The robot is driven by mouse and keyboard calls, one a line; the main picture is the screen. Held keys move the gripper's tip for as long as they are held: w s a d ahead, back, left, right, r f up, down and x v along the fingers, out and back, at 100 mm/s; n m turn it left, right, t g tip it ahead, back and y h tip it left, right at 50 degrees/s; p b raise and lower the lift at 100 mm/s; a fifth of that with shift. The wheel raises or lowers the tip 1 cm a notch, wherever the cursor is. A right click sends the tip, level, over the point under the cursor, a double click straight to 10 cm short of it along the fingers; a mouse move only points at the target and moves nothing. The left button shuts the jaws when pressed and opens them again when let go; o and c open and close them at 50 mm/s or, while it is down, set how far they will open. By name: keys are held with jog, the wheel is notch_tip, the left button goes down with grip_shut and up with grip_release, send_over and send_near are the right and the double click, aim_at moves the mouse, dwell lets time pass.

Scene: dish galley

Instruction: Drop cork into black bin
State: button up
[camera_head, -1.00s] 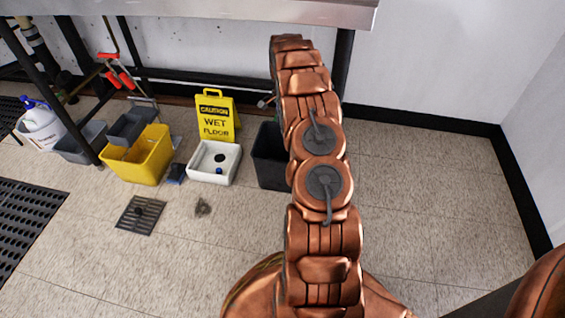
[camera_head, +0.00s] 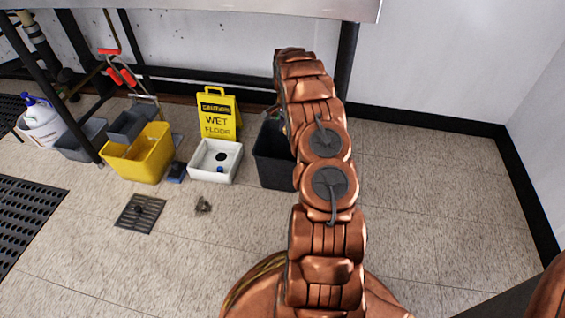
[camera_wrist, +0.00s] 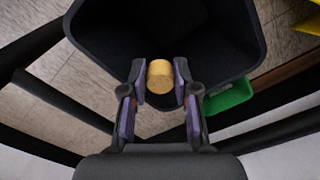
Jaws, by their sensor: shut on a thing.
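In the wrist view the cork (camera_wrist: 160,84) is a short tan cylinder. My gripper (camera_wrist: 160,84) is shut on it, one finger pad on each side. Behind the cork in that view is the open mouth of the black bin (camera_wrist: 215,35), with its dark inside visible. I cannot tell how far above the bin or how deep in it the cork is. In the head view the black bin (camera_head: 267,160) stands on the floor, partly hidden by my arm. My gripper and the cork are hidden there behind the arm.
Left of the bin in the head view are a white tub (camera_head: 207,173), a yellow wet-floor sign (camera_head: 217,115) and a yellow bucket (camera_head: 140,160). A steel table (camera_head: 220,8) overhangs them. A green object (camera_wrist: 230,96) lies beside the bin in the wrist view.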

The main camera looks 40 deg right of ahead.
jog(key=o, duration=0.8)
jog(key=shift+r, duration=0.1)
notch_tip(320, 180, up, 12)
jog(key=shift+f, duration=0.1)
dwell(0.7)
